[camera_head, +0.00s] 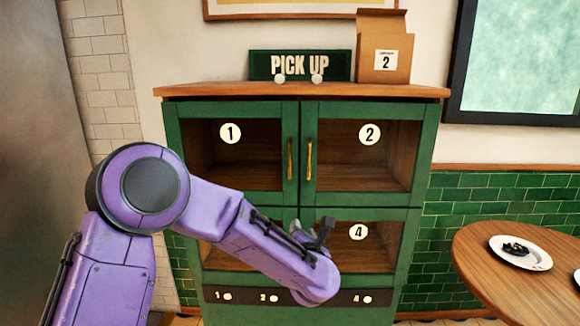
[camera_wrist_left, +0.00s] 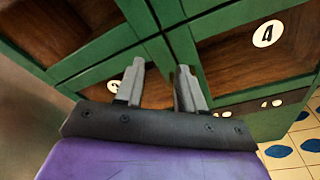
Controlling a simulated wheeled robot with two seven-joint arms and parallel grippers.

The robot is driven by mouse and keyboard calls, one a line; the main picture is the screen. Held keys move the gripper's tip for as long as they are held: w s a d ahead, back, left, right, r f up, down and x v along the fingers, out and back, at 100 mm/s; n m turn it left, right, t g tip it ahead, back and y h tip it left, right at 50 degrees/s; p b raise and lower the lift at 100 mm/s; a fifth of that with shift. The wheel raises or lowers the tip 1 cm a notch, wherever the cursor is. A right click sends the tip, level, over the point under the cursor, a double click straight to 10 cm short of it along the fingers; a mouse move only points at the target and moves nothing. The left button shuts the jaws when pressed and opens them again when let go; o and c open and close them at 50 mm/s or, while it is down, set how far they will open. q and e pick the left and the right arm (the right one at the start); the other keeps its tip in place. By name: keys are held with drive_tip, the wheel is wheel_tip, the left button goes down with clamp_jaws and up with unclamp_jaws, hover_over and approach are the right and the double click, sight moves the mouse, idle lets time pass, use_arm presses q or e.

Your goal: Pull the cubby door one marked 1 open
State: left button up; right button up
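Cubby door one (camera_head: 230,133), marked 1, is the upper left door of a green cabinet. It looks shut, with its brass handle (camera_head: 290,160) upright at the door's right edge. My left gripper (camera_head: 322,232) is in front of the lower doors, below and right of that handle, and touches no handle that I can see. In the left wrist view its two grey fingers (camera_wrist_left: 158,72) stand apart with nothing between them. My left forearm hides most of the lower left door. My right gripper is in neither view.
Door two (camera_head: 370,134), with its own brass handle (camera_head: 309,160), stands right beside door one. Door four (camera_head: 358,232) is below it and shows in the wrist view (camera_wrist_left: 267,33). A paper bag (camera_head: 382,60) and a PICK UP sign (camera_head: 300,66) stand on top. A round table (camera_head: 485,262) is at right.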

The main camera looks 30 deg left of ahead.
sight(290, 160)
use_arm(q)
wheel_tip(290, 160, up, 15)
drive_tip(key=a+n+y, duration=0.2)
drive_tip(key=n, duration=0.6)
drive_tip(key=shift+n, duration=0.3)
drive_tip(key=p+x, duration=0.5)
drive_tip(key=x, duration=0.4)
drive_tip(key=shift+w+a+r, duration=0.1)
drive_tip(key=shift+w+a, duration=0.1)
drive_tip(key=shift+w, duration=0.1)
drive_tip(key=shift+w+a, duration=0.25)
drive_tip(key=shift+w, duration=0.1)
clamp_jaws()
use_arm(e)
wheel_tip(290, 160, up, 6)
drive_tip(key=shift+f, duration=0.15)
